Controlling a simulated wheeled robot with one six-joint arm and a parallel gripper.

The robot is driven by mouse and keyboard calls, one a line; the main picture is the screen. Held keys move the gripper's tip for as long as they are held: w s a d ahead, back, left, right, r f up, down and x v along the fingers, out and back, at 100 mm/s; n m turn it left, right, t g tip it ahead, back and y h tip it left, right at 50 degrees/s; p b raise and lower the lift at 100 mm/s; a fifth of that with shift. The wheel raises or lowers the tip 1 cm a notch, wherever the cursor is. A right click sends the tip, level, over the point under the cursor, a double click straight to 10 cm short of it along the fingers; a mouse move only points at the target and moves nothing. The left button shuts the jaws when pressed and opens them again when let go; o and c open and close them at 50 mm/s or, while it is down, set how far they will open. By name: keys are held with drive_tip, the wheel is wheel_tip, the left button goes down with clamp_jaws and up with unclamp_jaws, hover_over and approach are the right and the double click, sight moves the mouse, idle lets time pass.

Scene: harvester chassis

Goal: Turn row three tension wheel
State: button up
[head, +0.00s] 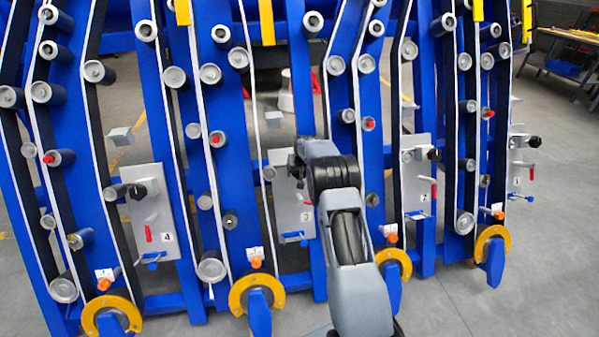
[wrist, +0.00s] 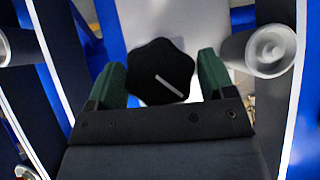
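The row three tension wheel is a black lobed knob with a white line across its face, in the middle of the wrist view (wrist: 160,72). In the head view my arm hides it. Its grey plate (head: 305,215), marked 3, shows beside my arm. My gripper (wrist: 162,72) has its two green fingers well apart, one on each side of the wheel. The gaps to the wheel are narrow, and I cannot tell whether the fingers touch it. In the head view my gripper (head: 299,160) reaches the upper part of plate 3, its fingers mostly hidden.
A grey roller (wrist: 268,50) stands close to the right finger. Blue frame bars and belts run on both sides. Plate 4 (head: 150,215) is left of plate 3, and plate 2 (head: 417,180) is right. A red handle (head: 313,190) and a blue handle (head: 293,237) are on plate 3.

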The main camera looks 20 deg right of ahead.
drive_tip(key=c, duration=0.7)
drive_tip(key=shift+d+f+m+t+y+b, duration=0.1)
drive_tip(key=shift+m+t+y+b, duration=0.05)
drive_tip(key=shift+m+y+b, duration=0.4)
drive_tip(key=shift+f+m+t+y+b, duration=0.1)
drive_tip(key=shift+m+t+y+b, duration=0.05)
drive_tip(key=shift+m+y+b, duration=0.4)
drive_tip(key=m+t+y+b, duration=0.1)
drive_tip(key=m+b, duration=0.1)
drive_tip(key=b, duration=0.1)
drive_tip(key=shift+f+y, duration=0.1)
drive_tip(key=shift+y, duration=0.2)
drive_tip(key=m+y+b, duration=0.1)
drive_tip(key=b, duration=0.1)
drive_tip(key=m+t+b, duration=0.1)
drive_tip(key=m+b, duration=0.1)
drive_tip(key=shift+s+d+t+y, duration=0.1)
drive_tip(key=shift+t+y, duration=0.2)
drive_tip(key=shift+y, duration=0.1)
drive_tip(key=shift+r+b, duration=0.2)
drive_tip(key=shift+b, duration=0.1)
drive_tip(key=o, duration=0.9)
